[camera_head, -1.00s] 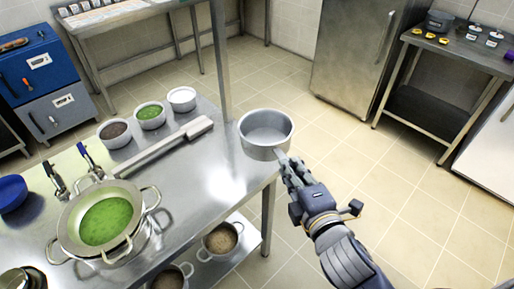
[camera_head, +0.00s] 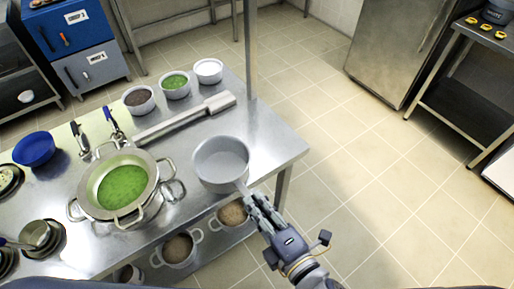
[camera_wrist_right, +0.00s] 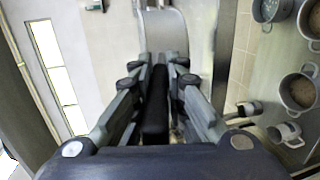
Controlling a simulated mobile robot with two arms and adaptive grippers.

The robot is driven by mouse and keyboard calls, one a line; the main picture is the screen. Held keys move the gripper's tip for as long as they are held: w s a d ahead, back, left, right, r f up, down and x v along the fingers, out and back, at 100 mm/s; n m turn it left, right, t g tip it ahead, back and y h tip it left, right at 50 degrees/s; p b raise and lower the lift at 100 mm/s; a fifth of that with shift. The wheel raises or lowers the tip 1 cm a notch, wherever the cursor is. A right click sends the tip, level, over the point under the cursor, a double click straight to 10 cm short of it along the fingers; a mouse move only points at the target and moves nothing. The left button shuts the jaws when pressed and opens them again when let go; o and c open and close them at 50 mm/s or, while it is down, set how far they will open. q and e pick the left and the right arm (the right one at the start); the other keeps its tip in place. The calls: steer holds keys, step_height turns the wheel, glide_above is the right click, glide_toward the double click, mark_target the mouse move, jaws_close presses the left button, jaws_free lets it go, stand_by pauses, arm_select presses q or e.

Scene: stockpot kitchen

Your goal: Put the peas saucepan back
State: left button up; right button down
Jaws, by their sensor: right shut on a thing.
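The saucepan (camera_head: 221,160) is a grey metal pan and looks empty inside. In the head view it is over the right end of the steel table (camera_head: 270,135); I cannot tell whether its base touches the top. My right gripper (camera_head: 254,203) is shut on the saucepan's handle, in front of the table edge. In the right wrist view the gripper (camera_wrist_right: 160,75) closes around the dark handle, with part of the pan's wall (camera_wrist_right: 163,32) beyond it. A wide pot of green peas or soup (camera_head: 123,187) stands to the left. My left gripper is not in view.
Three small bowls, brown (camera_head: 138,99), green (camera_head: 175,85) and white (camera_head: 208,70), stand at the back. A long steel utensil (camera_head: 185,118) lies before them. Pots (camera_head: 178,249) stand on the lower shelf. A blue bowl (camera_head: 34,149) is at left.

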steer(key=w+d+f+b, duration=0.2)
steer(key=w, duration=0.5)
steer(key=w+d+f+b, duration=0.2)
steer(key=w, duration=0.5)
steer(key=shift+w+f, duration=0.35)
steer(key=shift+f, duration=0.05)
steer(key=shift+f+b, duration=0.2)
steer(key=shift+b, duration=0.15)
steer(key=c, duration=1.6)
jaws_free()
steer(key=shift+c, duration=0.2)
